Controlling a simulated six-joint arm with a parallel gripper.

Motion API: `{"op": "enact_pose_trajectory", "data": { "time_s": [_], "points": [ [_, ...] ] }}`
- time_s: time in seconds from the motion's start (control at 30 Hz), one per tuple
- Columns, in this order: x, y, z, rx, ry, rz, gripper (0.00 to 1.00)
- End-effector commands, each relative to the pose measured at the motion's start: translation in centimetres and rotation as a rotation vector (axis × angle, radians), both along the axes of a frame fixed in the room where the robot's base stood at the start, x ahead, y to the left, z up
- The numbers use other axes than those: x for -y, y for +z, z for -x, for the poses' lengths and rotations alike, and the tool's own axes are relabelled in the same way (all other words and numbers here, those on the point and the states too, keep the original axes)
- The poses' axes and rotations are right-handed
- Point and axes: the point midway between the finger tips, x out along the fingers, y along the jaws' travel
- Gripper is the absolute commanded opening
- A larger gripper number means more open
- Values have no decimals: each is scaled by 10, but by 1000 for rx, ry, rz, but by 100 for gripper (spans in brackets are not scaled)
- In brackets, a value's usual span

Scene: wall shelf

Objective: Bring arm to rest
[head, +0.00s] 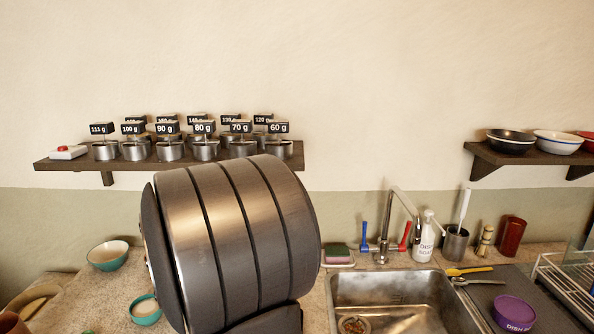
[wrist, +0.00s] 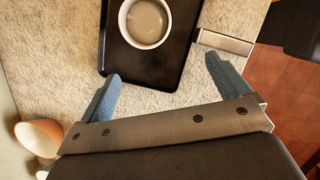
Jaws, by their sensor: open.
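My gripper (wrist: 162,68) shows in the wrist view with its two blue fingers spread wide. Nothing is between them. The fingers point toward a dark tray (wrist: 118,58) on the speckled counter, and a white cup (wrist: 145,43) with a pale milky content stands on that tray. The cup is ahead of the fingertips and apart from them. In the head view my large grey arm link (head: 235,245) fills the lower middle and hides part of the counter. My gripper does not show in the head view.
A sink (head: 395,300) with a faucet (head: 382,250) is at right, beside a dark mat (head: 553,312) and wire rack (head: 570,285). Bowls (head: 108,255) stand at left.

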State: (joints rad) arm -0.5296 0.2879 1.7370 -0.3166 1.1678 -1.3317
Motion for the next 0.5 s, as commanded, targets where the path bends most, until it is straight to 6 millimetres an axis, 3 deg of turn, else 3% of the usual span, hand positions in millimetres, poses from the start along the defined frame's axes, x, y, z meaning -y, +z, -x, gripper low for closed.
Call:
{"op": "enact_pose_trajectory", "data": {
  "time_s": [0.5],
  "points": [
    [-90, -3, 34, 2, 50, 5, 93]
  ]
}}
